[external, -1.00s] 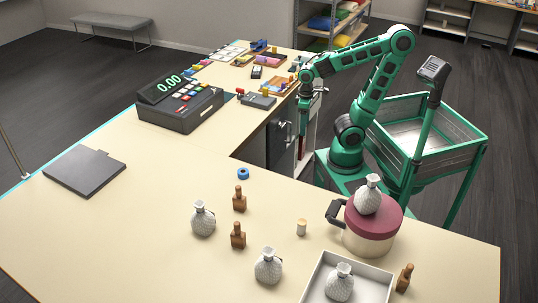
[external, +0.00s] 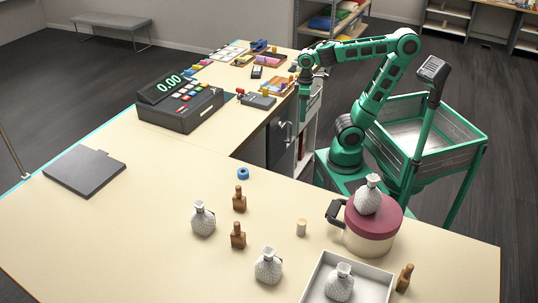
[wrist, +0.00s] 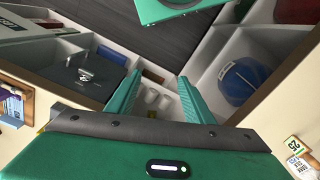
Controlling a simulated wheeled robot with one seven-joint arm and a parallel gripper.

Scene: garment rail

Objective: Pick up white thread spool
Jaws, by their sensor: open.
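My gripper (wrist: 160,97) is open in the wrist view, its two green fingers apart with nothing held between them. Beyond and between the fingers, small white rounded pieces (wrist: 153,98) stand in a white-walled compartment. They look like white spools, but they are too small to be sure, and the fingers partly hide the space around them. In the external view my gripper (external: 311,112) points down beside the inner edge of the counter, and its fingertips are hard to make out. A small pale cylinder with a tan top (external: 301,228) stands upright on the near counter, far from my gripper.
White divider walls surround the compartment. A blue round object (wrist: 242,80) lies in the right compartment and a grey box (wrist: 90,72) sits at left. The counter (external: 140,200) holds a cash register (external: 182,105), several vases, brown bottles and a lidded pot (external: 370,236).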

